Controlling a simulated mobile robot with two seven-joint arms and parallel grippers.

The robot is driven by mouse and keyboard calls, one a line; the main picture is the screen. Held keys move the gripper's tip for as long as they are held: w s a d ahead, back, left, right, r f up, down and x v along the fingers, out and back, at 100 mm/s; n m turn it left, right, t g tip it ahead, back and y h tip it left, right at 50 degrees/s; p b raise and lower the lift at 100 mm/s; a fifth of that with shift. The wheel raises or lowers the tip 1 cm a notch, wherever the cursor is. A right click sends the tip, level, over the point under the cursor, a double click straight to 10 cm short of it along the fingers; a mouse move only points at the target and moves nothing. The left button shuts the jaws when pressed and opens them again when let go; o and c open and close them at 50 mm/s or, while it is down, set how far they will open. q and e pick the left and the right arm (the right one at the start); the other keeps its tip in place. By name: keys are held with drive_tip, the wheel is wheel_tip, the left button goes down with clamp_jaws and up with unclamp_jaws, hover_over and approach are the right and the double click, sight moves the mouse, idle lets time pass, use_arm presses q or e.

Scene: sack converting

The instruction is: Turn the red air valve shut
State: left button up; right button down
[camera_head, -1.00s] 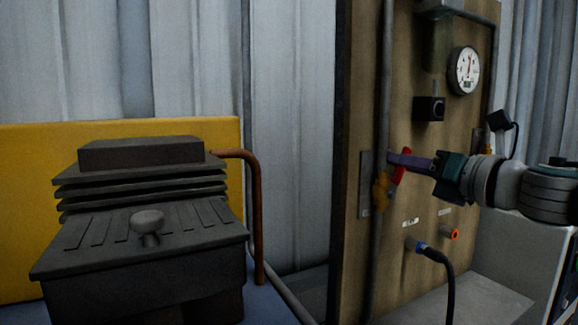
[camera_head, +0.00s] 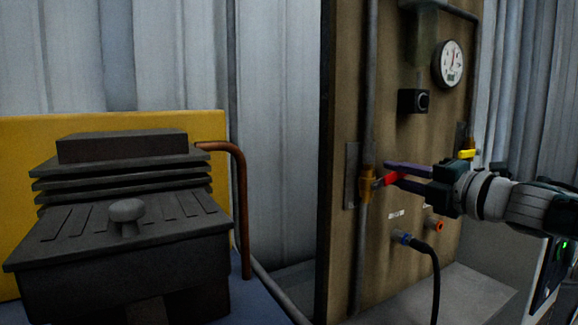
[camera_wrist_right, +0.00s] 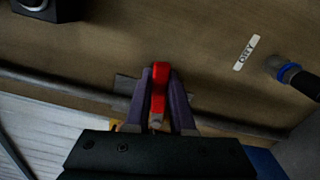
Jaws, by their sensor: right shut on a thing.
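The red air valve handle (camera_head: 393,178) sits on a brass valve body (camera_head: 366,184) on the grey vertical pipe of the wooden panel. The handle points out to the right of the pipe, roughly level with a slight upward tilt. My right gripper (camera_head: 396,173) is shut on the red handle, coming in from the right. In the right wrist view the red handle (camera_wrist_right: 159,88) lies between the two purple fingers, with its end showing between the tips. The brass body is mostly hidden there behind the gripper. My left gripper is not in view.
The wooden panel (camera_head: 345,80) carries a round gauge (camera_head: 449,64), a black box fitting (camera_head: 414,101), a blue-collared hose connector (camera_head: 403,238) and an orange-ringed port (camera_head: 436,225) below the valve. A dark ribbed machine (camera_head: 120,220) with a copper pipe (camera_head: 241,200) stands at left.

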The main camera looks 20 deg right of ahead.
drive_tip(key=shift+f+m, duration=0.55)
drive_tip(key=shift+m, duration=0.65)
drive_tip(key=shift+f, duration=0.1)
drive_tip(key=c, duration=0.8)
unclamp_jaws()
drive_tip(key=shift+o, duration=0.2)
drive_tip(key=shift+s, duration=0.1)
drive_tip(key=s+p, duration=0.3)
drive_tip(key=s, duration=0.6)
drive_tip(key=shift+s+d+p, duration=0.35)
drive_tip(key=shift+d+p, duration=0.05)
drive_tip(key=shift+d, duration=0.05)
